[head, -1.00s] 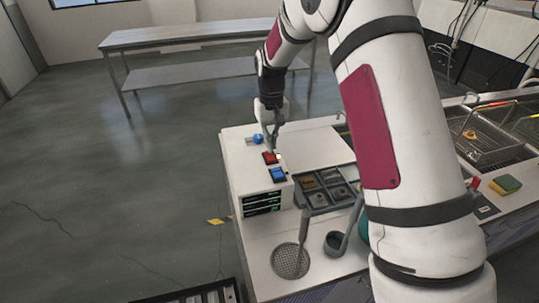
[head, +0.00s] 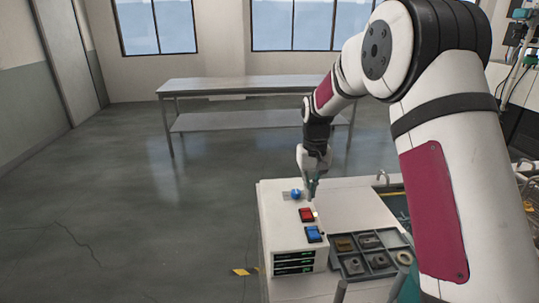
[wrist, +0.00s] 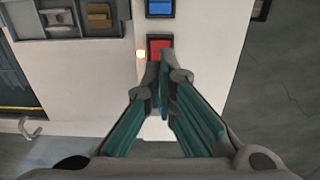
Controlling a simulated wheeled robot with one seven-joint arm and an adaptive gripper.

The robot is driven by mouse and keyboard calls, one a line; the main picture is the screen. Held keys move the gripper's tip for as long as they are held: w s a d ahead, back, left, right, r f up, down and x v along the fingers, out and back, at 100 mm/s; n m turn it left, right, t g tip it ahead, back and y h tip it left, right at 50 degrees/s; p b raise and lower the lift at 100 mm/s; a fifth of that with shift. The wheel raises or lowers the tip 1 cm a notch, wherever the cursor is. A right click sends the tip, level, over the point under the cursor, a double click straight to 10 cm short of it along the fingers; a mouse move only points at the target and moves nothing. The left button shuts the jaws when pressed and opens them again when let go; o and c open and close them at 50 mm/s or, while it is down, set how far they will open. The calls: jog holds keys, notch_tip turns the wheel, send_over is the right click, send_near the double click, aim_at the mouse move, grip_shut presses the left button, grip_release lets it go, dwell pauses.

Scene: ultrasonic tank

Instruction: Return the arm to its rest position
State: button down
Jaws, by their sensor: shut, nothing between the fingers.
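My gripper (head: 312,188) is shut and empty, pointing down over the control box (head: 281,238) of the ultrasonic tank unit. In the wrist view its closed fingertips (wrist: 165,62) overlap the lower edge of the red switch (wrist: 160,43). I cannot tell whether they touch it; in the head view the tips appear just above and behind the red switch (head: 306,214). A blue switch (head: 313,234) sits nearer, and a blue knob (head: 295,194) sits at the back. A small light beside the red switch (wrist: 141,54) glows. My arm stretches forward across the right side of the head view.
A grey compartment tray (head: 365,252) with metal parts stands right of the control box. A long metal table (head: 250,88) stands farther back on open floor. A faucet (head: 382,176) shows behind the unit. The floor at left is clear.

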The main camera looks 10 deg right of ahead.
jog(key=s+r+t, duration=0.3)
jog(key=s+r, duration=1.2)
jog(key=r, duration=0.2)
jog(key=s+r+t, duration=0.1)
jog(key=s+t, duration=0.1)
jog(key=s, duration=1.7)
jog(key=shift+s+r+t, duration=0.15)
jog(key=shift+s+t, duration=0.15)
jog(key=shift+s, duration=0.1)
